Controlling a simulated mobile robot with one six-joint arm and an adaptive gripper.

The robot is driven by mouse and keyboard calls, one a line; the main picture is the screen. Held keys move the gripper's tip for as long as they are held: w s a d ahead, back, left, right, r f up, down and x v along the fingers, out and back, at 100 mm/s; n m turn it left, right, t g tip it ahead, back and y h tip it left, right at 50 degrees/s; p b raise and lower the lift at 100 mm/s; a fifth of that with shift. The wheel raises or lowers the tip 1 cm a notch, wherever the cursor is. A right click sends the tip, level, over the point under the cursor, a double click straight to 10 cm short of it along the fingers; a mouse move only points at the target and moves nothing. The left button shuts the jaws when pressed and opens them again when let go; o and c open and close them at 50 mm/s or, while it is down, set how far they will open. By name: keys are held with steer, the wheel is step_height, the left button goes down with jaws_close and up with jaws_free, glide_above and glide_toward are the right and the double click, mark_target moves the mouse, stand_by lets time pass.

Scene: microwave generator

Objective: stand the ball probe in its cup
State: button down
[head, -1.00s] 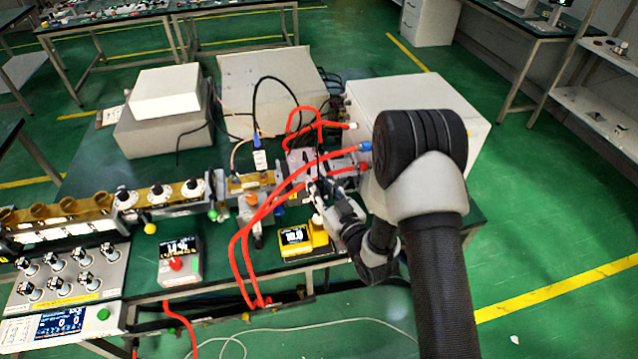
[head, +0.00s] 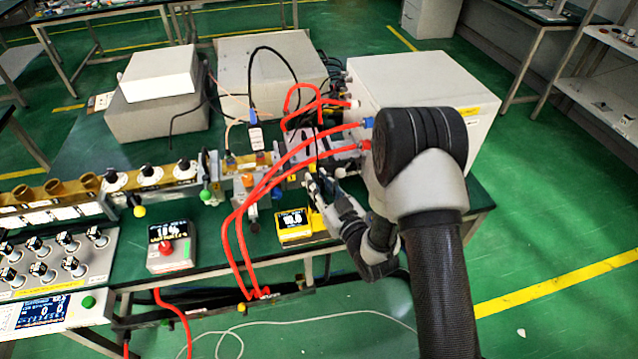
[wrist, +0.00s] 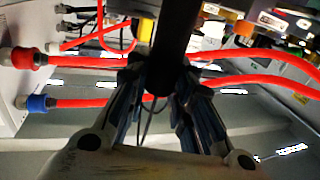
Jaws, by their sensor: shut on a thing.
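My gripper (head: 318,185) is over the right part of the bench, beside the yellow meter. In the wrist view the fingers (wrist: 163,88) are closed around a dark, thick rod (wrist: 176,35), which I take to be the ball probe's handle. The rod runs up out of the top of that picture, and its ball end is not clear. The yellow meter (head: 295,230) with a lit display stands at the bench's front edge, just left of my gripper. I cannot clearly make out the probe's cup.
Red hoses (head: 262,190) loop from the large white box (head: 415,75) across the bench, close to my gripper. They also cross the wrist view (wrist: 90,60). A brass waveguide (head: 243,180) and a grey control box with red knob (head: 172,250) are to the left.

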steer(key=c, duration=1.3)
jaws_free()
steer(key=shift+f, duration=0.1)
